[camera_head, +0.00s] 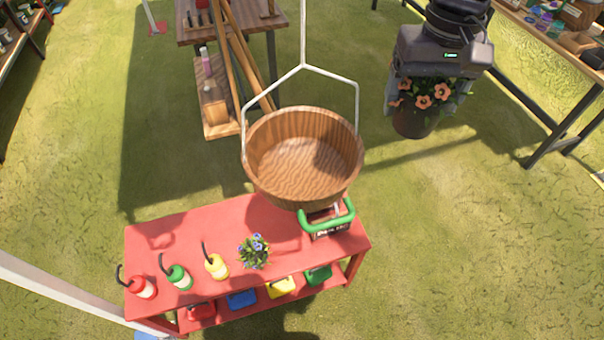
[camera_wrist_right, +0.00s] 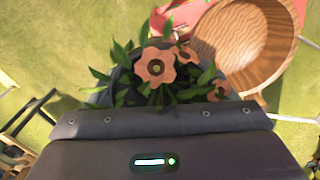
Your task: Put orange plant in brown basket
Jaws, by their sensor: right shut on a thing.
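The orange plant (camera_head: 416,112) has orange flowers and green leaves in a dark pot. My right gripper (camera_head: 425,84) is shut on it from above, at the upper right of the head view. In the right wrist view the orange plant (camera_wrist_right: 156,68) shows just past the edge of my right gripper (camera_wrist_right: 165,112); its pot is mostly hidden. The brown basket (camera_head: 300,160) is wooden, round and empty, and hangs from a white forked hanger. It is left of and apart from the plant. The basket (camera_wrist_right: 245,45) also shows at the upper right of the wrist view. My left gripper is not in view.
A red table (camera_head: 185,245) stands below the basket with several bottles, a purple-flowered plant (camera_head: 254,251) and a green-handled carrier (camera_head: 328,217). A wooden table (camera_head: 265,20) stands behind. Another table (camera_head: 560,45) is at the right. Grass lies open between plant and basket.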

